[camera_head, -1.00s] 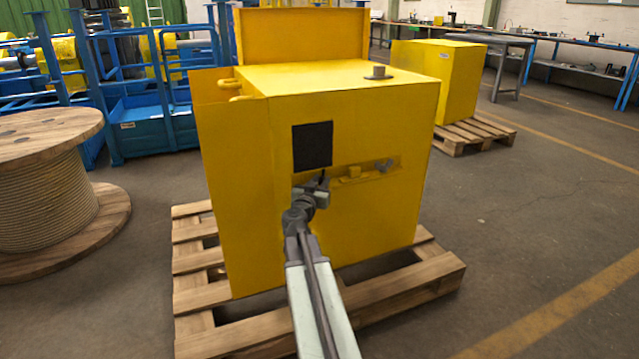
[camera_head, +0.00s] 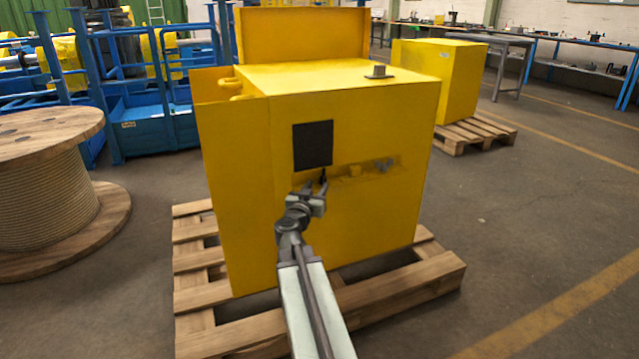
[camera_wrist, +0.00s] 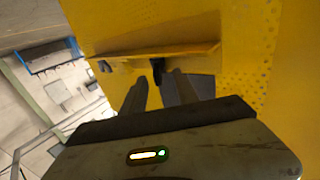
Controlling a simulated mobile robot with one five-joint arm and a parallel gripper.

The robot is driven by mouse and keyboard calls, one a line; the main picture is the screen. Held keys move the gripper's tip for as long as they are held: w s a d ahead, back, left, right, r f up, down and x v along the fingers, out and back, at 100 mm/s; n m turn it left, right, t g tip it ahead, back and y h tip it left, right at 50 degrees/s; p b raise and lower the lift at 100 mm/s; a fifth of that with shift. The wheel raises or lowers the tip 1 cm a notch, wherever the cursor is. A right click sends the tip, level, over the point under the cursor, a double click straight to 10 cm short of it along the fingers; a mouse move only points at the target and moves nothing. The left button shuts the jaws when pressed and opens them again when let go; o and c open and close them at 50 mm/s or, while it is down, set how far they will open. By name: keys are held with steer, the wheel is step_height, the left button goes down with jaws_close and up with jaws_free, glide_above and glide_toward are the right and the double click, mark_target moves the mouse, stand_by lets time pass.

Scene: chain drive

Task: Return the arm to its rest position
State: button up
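My arm reaches forward to the front of the yellow cabinet (camera_head: 370,220). My gripper (camera_head: 315,187) is just below the black square (camera_head: 313,146) on the cabinet front. In the wrist view my gripper's two fingers (camera_wrist: 158,92) stand apart, with nothing held between them. A small black piece (camera_wrist: 157,68) at the yellow ledge (camera_wrist: 180,53) lies beyond the fingertips, seemingly apart from them. Small fittings (camera_head: 383,165) sit in a shallow recess right of the gripper; their detail is unclear.
The cabinet stands on a wooden pallet (camera_head: 400,302). A cable reel (camera_head: 45,205) is at the left, with blue racks (camera_head: 150,130) behind it. A second yellow box (camera_head: 440,80) on a pallet stands at the back right. The floor at right is open.

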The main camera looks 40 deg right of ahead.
steer(key=v, duration=0.3)
steer(key=shift+w+a, duration=0.1)
